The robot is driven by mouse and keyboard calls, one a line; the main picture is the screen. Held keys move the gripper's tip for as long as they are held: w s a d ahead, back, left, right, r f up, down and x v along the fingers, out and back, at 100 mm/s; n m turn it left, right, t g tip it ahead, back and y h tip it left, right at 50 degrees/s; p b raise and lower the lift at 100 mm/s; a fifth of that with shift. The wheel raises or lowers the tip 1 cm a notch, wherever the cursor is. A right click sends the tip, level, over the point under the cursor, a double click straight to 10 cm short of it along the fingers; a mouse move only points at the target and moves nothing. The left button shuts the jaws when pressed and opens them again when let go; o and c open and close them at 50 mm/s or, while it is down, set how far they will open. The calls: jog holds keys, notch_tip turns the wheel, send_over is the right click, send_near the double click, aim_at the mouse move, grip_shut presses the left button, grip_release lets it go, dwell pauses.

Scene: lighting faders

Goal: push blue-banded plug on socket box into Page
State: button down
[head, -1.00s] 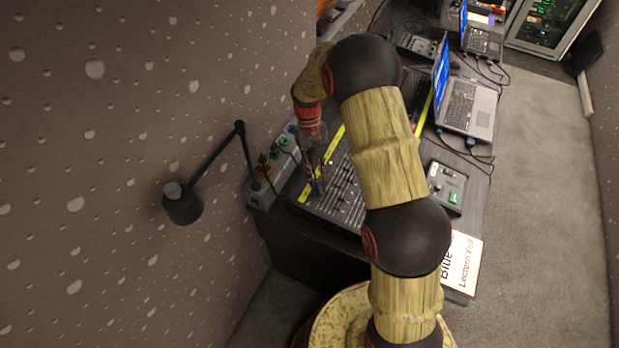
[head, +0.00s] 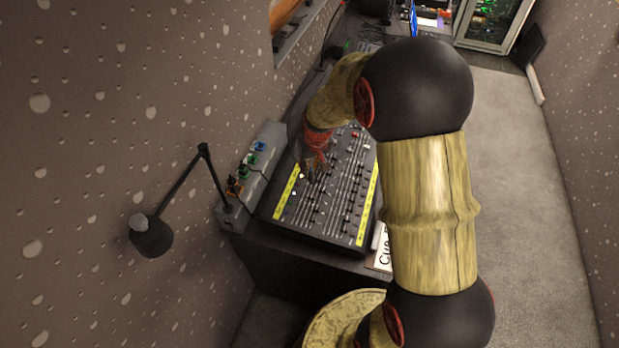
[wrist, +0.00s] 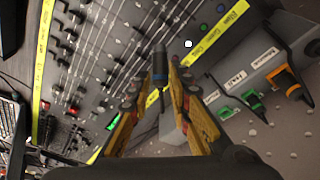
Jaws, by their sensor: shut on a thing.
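My gripper (wrist: 160,82) is shut on a small dark plug with a blue band (wrist: 160,70), held upright between the fingertips in the wrist view. In the head view my gripper (head: 314,172) is over the left part of the fader desk, right of the socket box; the held plug is too small to tell there. The grey socket box (head: 262,165) lies along the wall with orange and green plugs and a blue piece (head: 260,146) at its far end. The box (wrist: 215,85) also shows at right in the wrist view. I cannot read a Page label; my fingers hide part of the box.
The fader desk (head: 335,205) with yellow strips fills the table beside the box. A black lamp (head: 152,236) on a jointed arm stands out at the left near the box. A white card (head: 383,247) is at the desk's front right. The carpet at right is clear.

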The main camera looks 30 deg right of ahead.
jog(key=w+d+r+n+t+y, duration=0.2)
jog(key=w+n+y, duration=0.1)
jog(key=w+n, duration=0.2)
jog(key=w+d+r+n+t+y, duration=0.2)
jog(key=w+n+y, duration=0.2)
jog(key=w+n, duration=0.1)
jog(key=shift+w+r+t+y, duration=0.3)
jog(key=shift+w, duration=0.25)
jog(key=shift+t+y, duration=0.3)
jog(key=shift+y, duration=0.1)
